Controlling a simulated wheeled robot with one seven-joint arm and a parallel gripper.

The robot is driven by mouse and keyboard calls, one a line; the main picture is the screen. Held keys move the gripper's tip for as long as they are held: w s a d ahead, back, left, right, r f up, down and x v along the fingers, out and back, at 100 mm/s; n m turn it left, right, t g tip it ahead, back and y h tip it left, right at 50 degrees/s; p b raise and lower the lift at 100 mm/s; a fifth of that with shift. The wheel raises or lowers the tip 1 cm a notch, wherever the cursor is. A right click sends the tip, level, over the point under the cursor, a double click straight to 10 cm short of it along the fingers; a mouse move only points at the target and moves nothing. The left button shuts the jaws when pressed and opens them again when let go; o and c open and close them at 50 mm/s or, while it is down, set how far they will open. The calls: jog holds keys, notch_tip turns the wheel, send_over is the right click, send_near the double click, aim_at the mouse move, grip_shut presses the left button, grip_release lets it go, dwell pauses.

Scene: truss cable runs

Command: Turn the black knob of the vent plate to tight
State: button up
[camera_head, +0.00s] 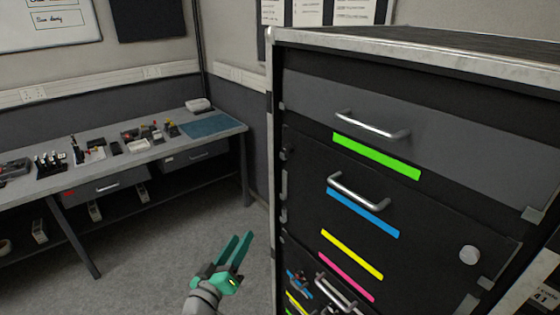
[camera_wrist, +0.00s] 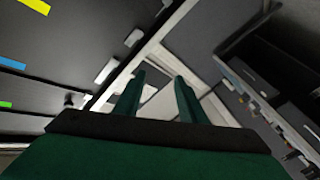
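I cannot make out a vent plate with certainty in either view. A small dark knob-like part (camera_head: 287,153) sits on the left edge of the black rack front (camera_head: 420,225) in the head view; I cannot tell whether it is the black knob. A round silver knob (camera_head: 469,255) is on the lower right of the same front. My green gripper (camera_head: 240,237) is in front of and left of the rack, at the bottom of the head view. In the wrist view my gripper (camera_wrist: 159,80) has its two fingers apart, with nothing between them.
The rack front carries metal handles (camera_head: 372,125) and coloured strips (camera_head: 376,156). Its metal-edged top (camera_head: 420,48) stands high. A grey workbench (camera_head: 215,140) with small tools runs along the left wall. The grey floor (camera_head: 165,245) between bench and rack is clear.

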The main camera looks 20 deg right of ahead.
notch_tip(320, 180, up, 15)
jog(key=w+d+m+g+h, duration=0.1)
jog(key=d+m+g+h, duration=0.1)
jog(key=m+g+h, duration=0.3)
jog(key=m+g, duration=0.3)
jog(key=m, duration=0.3)
send_near(286, 149)
jog(key=shift+h, duration=0.4)
jog(key=x, duration=0.8)
jog(key=shift+w+d+f, duration=0.1)
jog(key=shift+f, duration=0.2)
jog(key=shift+c, duration=0.6)
grip_shut()
